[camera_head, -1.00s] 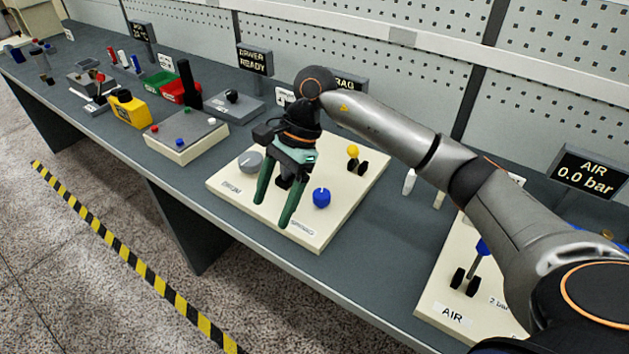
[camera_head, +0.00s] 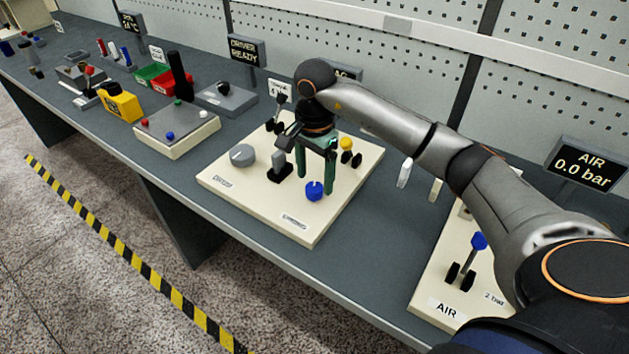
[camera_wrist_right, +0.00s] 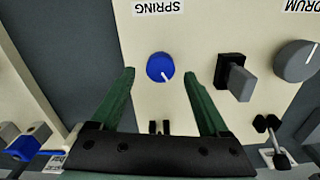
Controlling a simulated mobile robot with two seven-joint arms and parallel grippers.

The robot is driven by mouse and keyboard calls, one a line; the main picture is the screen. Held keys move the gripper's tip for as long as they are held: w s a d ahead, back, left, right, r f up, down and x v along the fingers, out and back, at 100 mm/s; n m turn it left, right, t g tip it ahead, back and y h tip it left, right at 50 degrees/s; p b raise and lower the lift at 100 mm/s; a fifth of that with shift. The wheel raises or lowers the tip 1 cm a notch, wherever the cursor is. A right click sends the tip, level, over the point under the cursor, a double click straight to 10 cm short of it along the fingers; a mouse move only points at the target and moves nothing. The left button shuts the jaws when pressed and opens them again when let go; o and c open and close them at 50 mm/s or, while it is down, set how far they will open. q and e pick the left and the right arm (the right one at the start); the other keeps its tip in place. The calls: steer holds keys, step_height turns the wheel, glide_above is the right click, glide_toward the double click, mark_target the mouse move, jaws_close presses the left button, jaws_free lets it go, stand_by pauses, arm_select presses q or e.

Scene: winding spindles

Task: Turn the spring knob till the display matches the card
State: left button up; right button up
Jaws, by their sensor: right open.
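The blue spring knob (camera_head: 314,190) with a white pointer mark sits on a cream panel (camera_head: 255,205), near the SPRING label. It also shows in the right wrist view (camera_wrist_right: 160,67). My right gripper (camera_head: 316,184) is open, pointing down, with its green fingers just behind the knob and apart from it. In the right wrist view the knob lies between and slightly beyond the fingertips (camera_wrist_right: 159,74). A dark display (camera_head: 346,73) behind the panel is mostly hidden by my arm; its reading is not visible. A small white card (camera_head: 279,87) stands at the back, too small to read. My left gripper is not in view.
The panel also bears a grey drum knob (camera_head: 243,155), a grey lever block (camera_head: 279,163), a yellow-knobbed part (camera_head: 346,144) and a black lever (camera_head: 281,99). An AIR panel (camera_head: 447,307) stands to the right.

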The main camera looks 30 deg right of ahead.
mark_target(314, 191)
steer(key=shift+f, duration=1.25)
jaws_close()
